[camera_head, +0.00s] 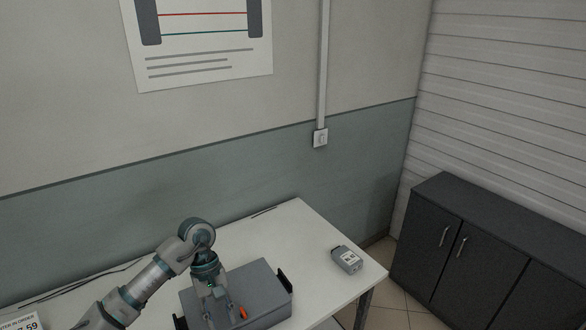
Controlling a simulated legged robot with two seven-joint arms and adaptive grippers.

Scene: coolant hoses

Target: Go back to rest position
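My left arm comes in from the lower left and bends down at the wrist. My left gripper (215,305) points down over the grey box (262,279), which has black handles at its sides and stands on the white table. The fingers are small and blend with the grey behind them, so I cannot tell how far apart they are or if they touch anything. A small orange part (243,313) shows just right of the gripper. My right gripper is not in view. No coolant hose can be made out.
A grey device with a label (346,259) lies on the white table (301,226) near its right edge. A sign (22,322) is at the lower left. Dark cabinets (480,250) stand at the right. Thin dark cables run along the table's back. The table's right part is mostly clear.

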